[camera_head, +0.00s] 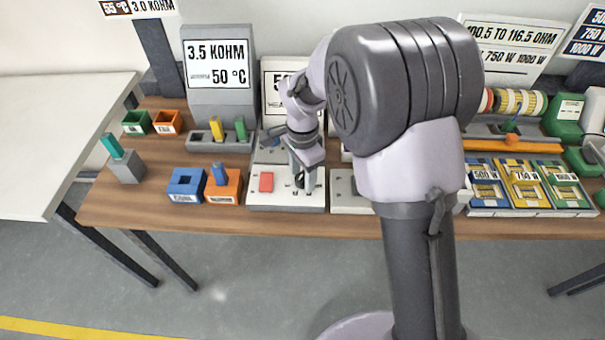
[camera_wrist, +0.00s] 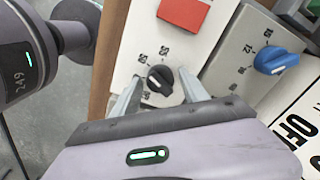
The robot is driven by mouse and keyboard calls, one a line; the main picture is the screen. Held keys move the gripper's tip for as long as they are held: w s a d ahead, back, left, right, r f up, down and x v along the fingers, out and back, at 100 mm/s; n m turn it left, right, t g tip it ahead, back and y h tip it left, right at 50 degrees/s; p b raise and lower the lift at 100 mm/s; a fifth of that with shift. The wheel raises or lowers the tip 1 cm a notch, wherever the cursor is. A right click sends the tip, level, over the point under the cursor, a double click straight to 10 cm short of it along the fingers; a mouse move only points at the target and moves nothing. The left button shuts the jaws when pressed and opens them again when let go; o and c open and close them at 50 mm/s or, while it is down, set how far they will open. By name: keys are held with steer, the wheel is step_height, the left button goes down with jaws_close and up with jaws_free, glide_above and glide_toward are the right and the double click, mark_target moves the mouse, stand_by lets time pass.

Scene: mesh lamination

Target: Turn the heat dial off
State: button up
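A small black dial (camera_wrist: 160,79) with a white pointer mark sits on a pale panel, with small printed marks around it. My gripper (camera_wrist: 161,76) is open, with one finger on each side of this dial. The fingers seem not to press on it, though I cannot tell if either touches. A blue dial (camera_wrist: 275,60) with a white pointer is on the adjoining panel to the right. Which dial is the heat dial cannot be read. In the head view my gripper (camera_head: 304,187) reaches down over the panel, partly hiding the black dial (camera_head: 298,180).
A red button (camera_wrist: 184,12) is close to the black dial, and shows in the head view (camera_head: 266,182). An orange bin (camera_head: 223,190) and a blue bin (camera_head: 186,187) stand left of the panel. A sign (camera_wrist: 300,115) with large black letters lies right of the blue dial.

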jaws_close()
steer(key=shift+n, duration=0.3)
steer(key=n+p, duration=0.2)
steer(key=n, duration=0.2)
steer(key=shift+r, duration=0.1)
steer(key=n+p, duration=0.3)
steer(key=n, duration=0.2)
steer(key=n+p, duration=0.2)
steer(key=n, duration=0.3)
steer(key=shift+n, duration=0.4)
steer(key=shift+n+p, duration=1)
steer(key=shift+n, duration=1.2)
